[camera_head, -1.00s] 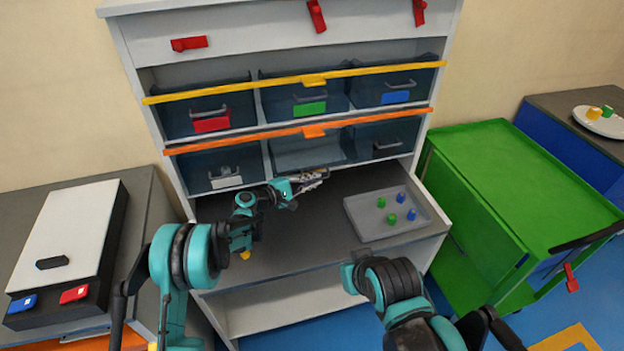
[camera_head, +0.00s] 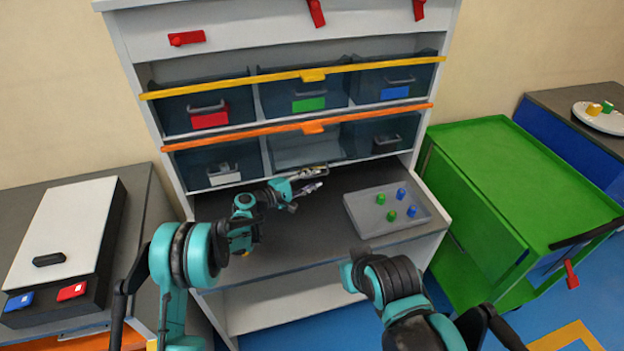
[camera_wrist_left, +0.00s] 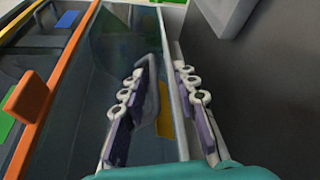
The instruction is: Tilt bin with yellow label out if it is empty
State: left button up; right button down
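The bin with the yellow label (camera_wrist_left: 165,112) is the lower-row middle bin (camera_head: 303,152). It is dark, see-through plastic and looks upright. Its label is not visible in the head view, where my gripper is close in front. In the left wrist view its grey handle (camera_wrist_left: 152,82) and the label show between my spread fingers. I see no contents, but its floor is not clearly visible. My left gripper (camera_head: 313,179) is open; it also shows in the left wrist view (camera_wrist_left: 160,112). I cannot tell whether a finger touches the handle.
A yellow rail (camera_head: 230,85) and an orange rail (camera_head: 230,131) cross the shelf fronts. Bins with white (camera_head: 223,175), red and green labels surround this bin. A grey tray (camera_head: 360,222) with green and blue pegs lies right on the worktop. A green cart (camera_head: 520,180) stands right.

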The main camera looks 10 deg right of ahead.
pick_arm(q)
jog(key=v, duration=1.2)
jog(key=shift+f, duration=0.1)
